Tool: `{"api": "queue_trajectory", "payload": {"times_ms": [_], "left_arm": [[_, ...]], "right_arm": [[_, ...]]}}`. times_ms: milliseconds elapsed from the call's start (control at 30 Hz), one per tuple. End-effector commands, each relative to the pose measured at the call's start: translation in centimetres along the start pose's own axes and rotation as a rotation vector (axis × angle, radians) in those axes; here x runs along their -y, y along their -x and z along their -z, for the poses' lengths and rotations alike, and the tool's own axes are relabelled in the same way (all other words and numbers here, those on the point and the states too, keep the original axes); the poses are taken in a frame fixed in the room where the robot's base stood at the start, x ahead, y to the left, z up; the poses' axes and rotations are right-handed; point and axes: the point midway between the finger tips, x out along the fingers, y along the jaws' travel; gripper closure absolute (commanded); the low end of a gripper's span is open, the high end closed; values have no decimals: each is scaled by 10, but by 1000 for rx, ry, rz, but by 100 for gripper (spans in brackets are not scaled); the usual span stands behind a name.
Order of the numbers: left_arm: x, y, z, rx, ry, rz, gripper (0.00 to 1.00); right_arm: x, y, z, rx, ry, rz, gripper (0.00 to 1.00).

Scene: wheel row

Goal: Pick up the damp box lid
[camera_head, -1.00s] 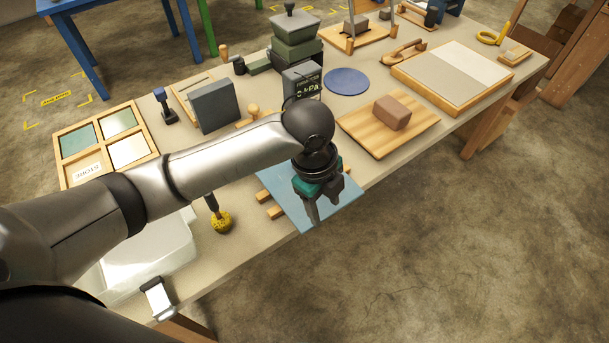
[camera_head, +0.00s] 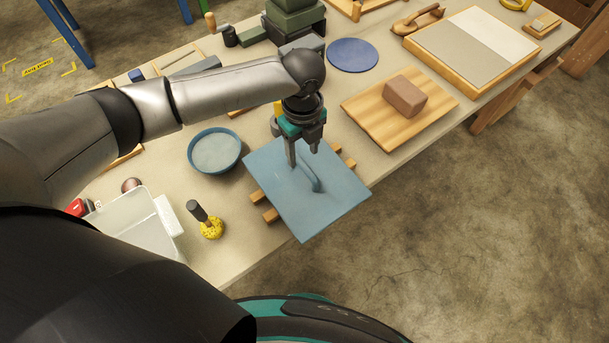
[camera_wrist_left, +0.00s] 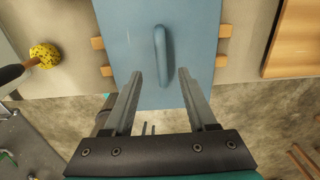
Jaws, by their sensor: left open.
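The damp box lid is a flat blue-grey panel (camera_head: 310,205) with a raised bar handle (camera_head: 308,178) in its middle. It lies on wooden strips (camera_head: 264,205) at the table's front edge and overhangs that edge. My left gripper (camera_head: 302,160) is open, pointing down over the lid close to the handle. In the left wrist view the lid (camera_wrist_left: 190,40) is below, and the handle (camera_wrist_left: 162,55) is ahead of and between the open, empty fingers (camera_wrist_left: 160,80). I cannot tell whether the fingertips touch the lid. My right gripper is not in view.
A yellow sponge tool (camera_head: 211,227), a blue bowl (camera_head: 215,151) and a clear bin (camera_head: 140,228) stand left of the lid. A wooden board (camera_head: 385,130) with a brown block (camera_head: 405,97) lies to the right. A blue disc (camera_head: 352,55) is behind.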

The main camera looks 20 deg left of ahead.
Motion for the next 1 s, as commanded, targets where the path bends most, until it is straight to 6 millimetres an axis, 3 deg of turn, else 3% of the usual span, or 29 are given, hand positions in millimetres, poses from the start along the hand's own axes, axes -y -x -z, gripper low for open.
{"api": "queue_trajectory", "payload": {"times_ms": [267, 600, 867, 1000], "left_arm": [[0, -23, 1, 0, -1, 0, 43], [2, -68, 3, 0, -1, 0, 43], [2, -70, 3, 1, -1, 1, 43], [2, -70, 3, 1, -1, 1, 56]], "right_arm": [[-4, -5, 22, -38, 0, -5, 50], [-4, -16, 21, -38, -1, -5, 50], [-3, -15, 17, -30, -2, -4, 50], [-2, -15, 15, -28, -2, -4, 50]]}}
